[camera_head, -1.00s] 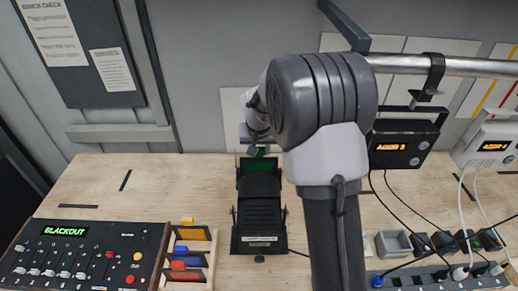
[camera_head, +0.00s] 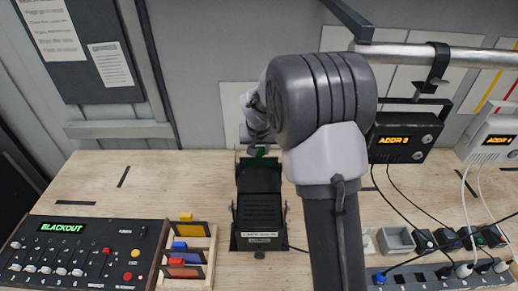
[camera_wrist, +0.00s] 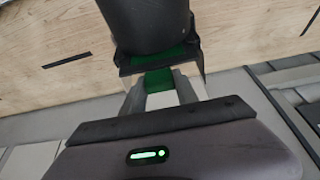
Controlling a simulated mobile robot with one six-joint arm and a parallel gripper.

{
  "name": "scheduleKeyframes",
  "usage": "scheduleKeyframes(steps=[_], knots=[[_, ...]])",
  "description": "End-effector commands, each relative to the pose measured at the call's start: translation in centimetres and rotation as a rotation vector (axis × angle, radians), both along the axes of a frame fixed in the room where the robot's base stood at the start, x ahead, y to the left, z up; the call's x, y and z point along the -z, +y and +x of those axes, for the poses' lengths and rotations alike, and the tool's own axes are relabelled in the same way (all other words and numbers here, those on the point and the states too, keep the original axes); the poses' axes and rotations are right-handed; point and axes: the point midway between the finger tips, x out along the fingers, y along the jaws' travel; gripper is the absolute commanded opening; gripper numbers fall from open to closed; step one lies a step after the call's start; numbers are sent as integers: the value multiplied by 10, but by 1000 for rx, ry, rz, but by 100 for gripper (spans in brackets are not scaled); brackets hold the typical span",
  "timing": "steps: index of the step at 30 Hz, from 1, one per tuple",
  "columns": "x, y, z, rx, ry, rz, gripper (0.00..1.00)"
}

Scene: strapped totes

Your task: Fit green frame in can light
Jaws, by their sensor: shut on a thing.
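The black can light (camera_head: 260,208) lies on the bench with its front end toward the back wall. It also shows in the wrist view (camera_wrist: 150,25). My gripper (camera_wrist: 161,92) is shut on the tab of the green frame (camera_wrist: 159,79). More green shows just beyond the tab, at the can light's front holder. In the head view only a small bit of the green frame (camera_head: 262,151) shows at the can light's far end. The frame is at the holder, but I cannot tell how deep it sits. My arm hides part of the area to the right.
A wooden rack (camera_head: 208,276) holds yellow, blue and red frames left of the can light. A control console (camera_head: 85,252) stands at the far left.

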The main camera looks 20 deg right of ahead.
Motion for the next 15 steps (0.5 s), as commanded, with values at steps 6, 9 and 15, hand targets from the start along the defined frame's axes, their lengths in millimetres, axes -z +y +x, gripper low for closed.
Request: scheduleKeyframes(steps=[6, 9, 15], knots=[[7, 0, 0, 0, 0, 0, 0], [9, 0, 0, 0, 0, 0, 0], [14, 0, 0, 0, 0, 0, 0]])
